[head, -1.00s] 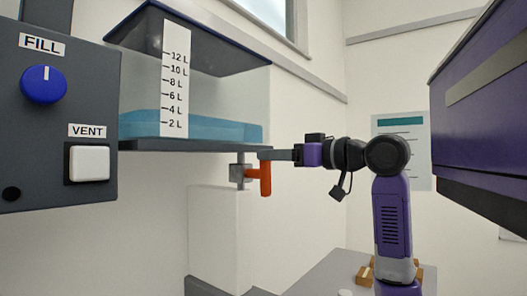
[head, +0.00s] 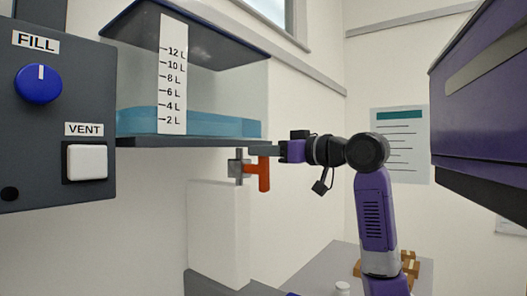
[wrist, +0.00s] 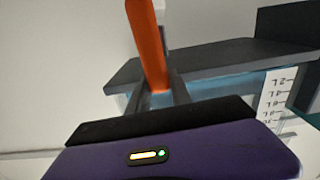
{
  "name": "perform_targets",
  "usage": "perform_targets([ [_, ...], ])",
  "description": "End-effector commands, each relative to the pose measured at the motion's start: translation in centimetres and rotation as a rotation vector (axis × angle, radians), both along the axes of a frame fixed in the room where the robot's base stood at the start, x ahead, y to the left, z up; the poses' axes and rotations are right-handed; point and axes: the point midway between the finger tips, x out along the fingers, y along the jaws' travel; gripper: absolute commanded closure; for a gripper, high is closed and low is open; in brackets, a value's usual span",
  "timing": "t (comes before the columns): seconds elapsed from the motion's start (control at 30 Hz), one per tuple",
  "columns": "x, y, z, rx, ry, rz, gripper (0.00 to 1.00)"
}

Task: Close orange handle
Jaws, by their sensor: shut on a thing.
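The orange handle (head: 263,173) is on a grey valve (head: 238,167) under the shelf of the clear tank (head: 215,90). Its long part hangs straight down. My gripper (head: 268,151) reaches in from the right at the handle's upper end. In the wrist view the orange handle (wrist: 149,45) stands between my two grey fingers (wrist: 160,97), which are shut on it. The tank holds blue water a little above the 2 L mark, beside a white scale. The contact at the fingertips is partly hidden in the head view.
A dark panel with a blue FILL knob (head: 38,83) and a white VENT button (head: 87,161) is at the left. A purple cabinet (head: 480,100) overhangs at the right. A white block (head: 218,230) stands below the valve. A grey table (head: 330,270) is below my arm.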

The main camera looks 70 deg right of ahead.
Motion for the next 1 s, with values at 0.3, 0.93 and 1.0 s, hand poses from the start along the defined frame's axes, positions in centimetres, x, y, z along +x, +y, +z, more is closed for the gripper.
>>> perform_targets([
  [0.3, 0.1, 0.4, -0.1, -0.077, 0.017, 0.0, 1.0],
  [0.93, 0.6, 2.8, -1.3, -0.608, 0.142, 0.0, 1.0],
  [1.0, 0.7, 3.1, -1.4, -0.673, 0.157, 0.0, 1.0],
])
